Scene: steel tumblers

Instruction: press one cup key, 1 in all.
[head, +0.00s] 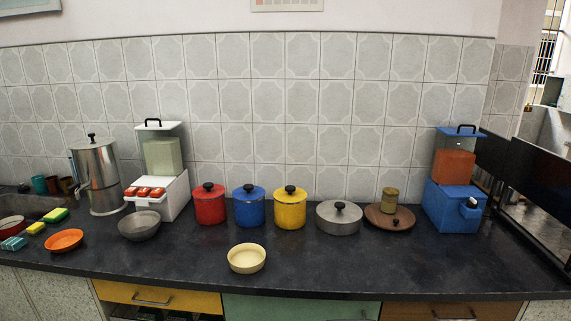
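A white dispenser (174,197) stands at the left of the counter, with a clear container (162,157) of pale green contents and a lid with a black handle on top. Several red keys (150,192) sit on its sloped front; any markings on them are too small to read. A blue dispenser (453,207) stands at the right, with an orange-red filled container (453,166) above it and a small dark and light part on its front. My gripper is not in view.
A steel urn (98,175) stands just left of the white dispenser, and a grey bowl (139,225) in front of it. Red (210,206), blue (249,209) and yellow (290,211) canisters stand to its right. A cream bowl (247,258) is near the front edge. The front right counter is clear.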

